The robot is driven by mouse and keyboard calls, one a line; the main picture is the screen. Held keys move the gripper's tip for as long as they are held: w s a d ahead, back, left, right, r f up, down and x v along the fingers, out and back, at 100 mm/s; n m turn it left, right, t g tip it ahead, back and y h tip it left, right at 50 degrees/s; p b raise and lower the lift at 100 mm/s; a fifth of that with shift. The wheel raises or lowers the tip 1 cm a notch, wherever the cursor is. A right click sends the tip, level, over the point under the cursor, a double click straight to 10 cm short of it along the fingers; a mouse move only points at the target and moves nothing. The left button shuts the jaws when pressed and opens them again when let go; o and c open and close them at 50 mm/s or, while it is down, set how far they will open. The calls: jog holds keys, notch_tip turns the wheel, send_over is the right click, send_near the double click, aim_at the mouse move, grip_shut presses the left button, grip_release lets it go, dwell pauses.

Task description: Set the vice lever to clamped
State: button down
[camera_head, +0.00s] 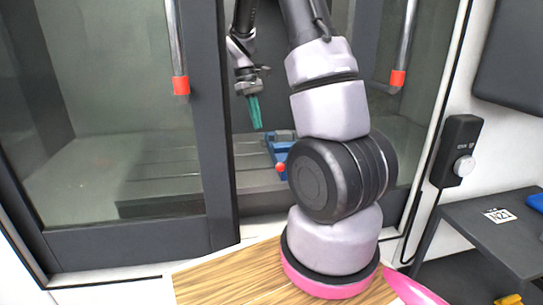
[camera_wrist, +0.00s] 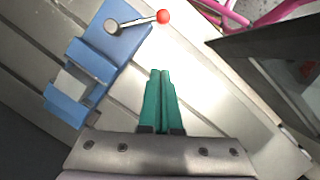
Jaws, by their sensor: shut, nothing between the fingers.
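The blue vice (camera_head: 278,147) sits on the slotted bed inside the machine, partly hidden behind my arm in the head view. In the wrist view the vice (camera_wrist: 92,62) lies at the upper left. Its lever (camera_wrist: 138,22) has a grey pivot and a red ball end (camera_wrist: 163,16) pointing right. The red ball also shows in the head view (camera_head: 280,167). My gripper (camera_head: 257,127) has green fingers and hangs above the bed, up and left of the vice in the head view. In the wrist view its fingers (camera_wrist: 161,72) are together and empty, apart from the lever.
The machine's door frame (camera_head: 222,130) stands left of the opening, with a red-tipped handle (camera_head: 181,85). Another handle (camera_head: 397,78) is at the right. A wooden surface (camera_head: 230,277) lies in front. A dark side table (camera_head: 495,235) stands at the right.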

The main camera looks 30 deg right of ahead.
jog(key=x, duration=1)
jog(key=shift+s+f, duration=0.1)
jog(key=shift+s, duration=0.15)
jog(key=shift+s+d, duration=0.2)
jog(key=shift+s, duration=0.4)
jog(key=shift+s+d, duration=0.2)
jog(key=shift+s, duration=0.4)
jog(key=shift+s+d+f, duration=0.2)
jog(key=shift+s, duration=0.3)
